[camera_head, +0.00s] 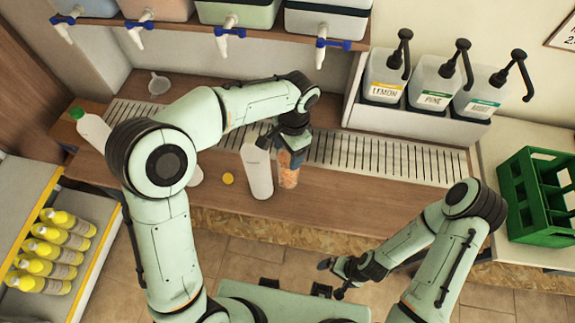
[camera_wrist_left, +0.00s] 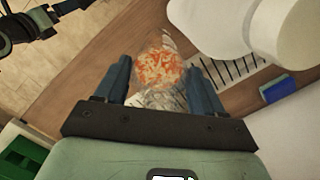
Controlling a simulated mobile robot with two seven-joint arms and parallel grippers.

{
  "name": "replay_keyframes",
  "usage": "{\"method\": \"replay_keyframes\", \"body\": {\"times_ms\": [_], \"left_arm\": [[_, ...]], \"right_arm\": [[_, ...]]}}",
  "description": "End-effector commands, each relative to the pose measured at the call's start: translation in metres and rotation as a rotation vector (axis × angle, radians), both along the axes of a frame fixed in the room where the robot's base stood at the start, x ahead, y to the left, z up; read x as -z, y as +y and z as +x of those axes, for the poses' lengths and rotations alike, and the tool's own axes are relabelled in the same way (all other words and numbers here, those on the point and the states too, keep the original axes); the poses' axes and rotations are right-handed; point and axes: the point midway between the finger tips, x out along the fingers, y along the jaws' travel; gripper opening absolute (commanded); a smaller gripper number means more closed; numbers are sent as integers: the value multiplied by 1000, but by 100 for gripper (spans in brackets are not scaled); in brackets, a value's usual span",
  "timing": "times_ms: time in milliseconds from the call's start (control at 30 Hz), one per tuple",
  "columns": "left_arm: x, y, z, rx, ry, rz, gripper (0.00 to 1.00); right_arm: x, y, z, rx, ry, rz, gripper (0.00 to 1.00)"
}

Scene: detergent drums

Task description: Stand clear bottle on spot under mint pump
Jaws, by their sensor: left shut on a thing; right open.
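My left gripper (camera_head: 290,150) is shut on a clear container with orange flecks (camera_head: 288,174), which I take for the clear bottle. It is upright on or just above the wooden counter, right of a white bottle. In the left wrist view the clear bottle (camera_wrist_left: 160,68) is between the gripper's fingers (camera_wrist_left: 160,80). Three pump bottles stand on a raised holder: lemon (camera_head: 383,80), pine (camera_head: 432,85) and a third (camera_head: 482,92) whose label I cannot read surely. I cannot tell which is mint. My right gripper (camera_head: 331,279) is open and empty, in front of the counter.
The white bottle (camera_head: 257,172) stands close beside the held one. A yellow cap (camera_head: 228,179) lies on the counter. A slotted drain grate (camera_head: 400,160) runs below the pumps. Drums with blue-handled taps, including a green one (camera_head: 238,12), hang above. A green crate (camera_head: 520,215) is right.

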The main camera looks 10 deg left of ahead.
Motion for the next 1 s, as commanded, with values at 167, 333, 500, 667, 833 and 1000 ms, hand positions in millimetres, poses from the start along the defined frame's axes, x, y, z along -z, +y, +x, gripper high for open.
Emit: {"method": "replay_keyframes", "body": {"times_ms": [167,333,500,667,833,1000], "left_arm": [[17,0,1,-1,-1,-1,0],[37,0,0,0,2,1,0],[65,0,0,0,1,0,0],[74,0,1,0,-2,-1,0],[74,0,1,0,-2,-1,0],[77,0,0,0,-2,-1,0]], "right_arm": [[2,0,-2,0,2,0,100],[4,0,-4,0,3,0,100],[7,0,-6,0,7,0,100],[8,0,-6,0,7,0,100],[8,0,-6,0,7,0,100],[10,0,-8,0,9,0,100]]}}
